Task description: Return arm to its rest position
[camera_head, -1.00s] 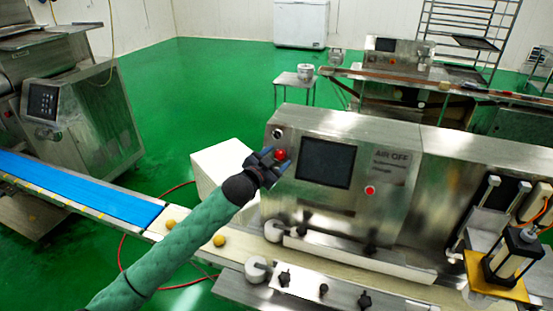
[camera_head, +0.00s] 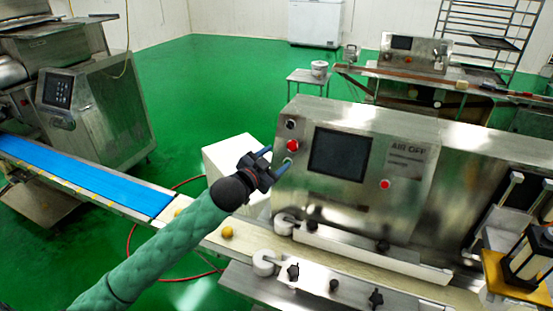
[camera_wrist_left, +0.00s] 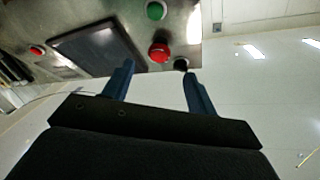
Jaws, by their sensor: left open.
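My left arm, in a green sleeve, reaches in from the lower left in the head view. Its left gripper (camera_head: 276,158) is open and empty in front of the left end of the encrusting machine's steel control panel (camera_head: 400,165). A red button (camera_head: 292,145) on the panel shows just beyond the fingertips. In the left wrist view the red button (camera_wrist_left: 158,52) lies beyond the two blue fingers, with a green button (camera_wrist_left: 155,11) above it. I see no contact between fingers and button. My right gripper is not in view.
A dark screen (camera_head: 339,154) and a second red button (camera_head: 384,184) are on the panel. Below runs a conveyor with a yellow ball (camera_head: 227,232). A blue belt (camera_head: 90,180) lies at left and a white box (camera_head: 232,155) stands behind the gripper. Green floor (camera_head: 200,80) is open behind.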

